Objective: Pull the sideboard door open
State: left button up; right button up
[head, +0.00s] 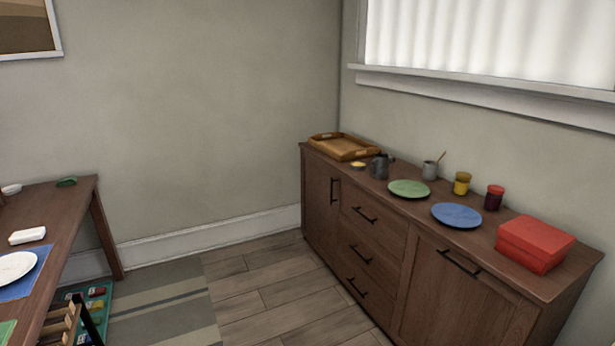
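The brown wooden sideboard (408,234) stands against the right wall below the window. Its left door (320,205) is shut and has a dark upright handle (334,191). Its right door (450,300) is shut and has a dark bar handle (459,263) near its top edge. Three drawers with dark handles sit between the doors, all shut. The lower part of the right door is cut off by the frame. Neither of my grippers shows in the head view.
On the sideboard stand a wooden tray (343,147), a green plate (409,188), a blue plate (456,215), jars and a red box (535,243). A table (58,225) stands at the left. The wood floor (275,290) between is clear, beside a striped rug (165,305).

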aim_at(320, 183)
jog(key=i+u, duration=0.1)
jog(key=i, duration=1.45)
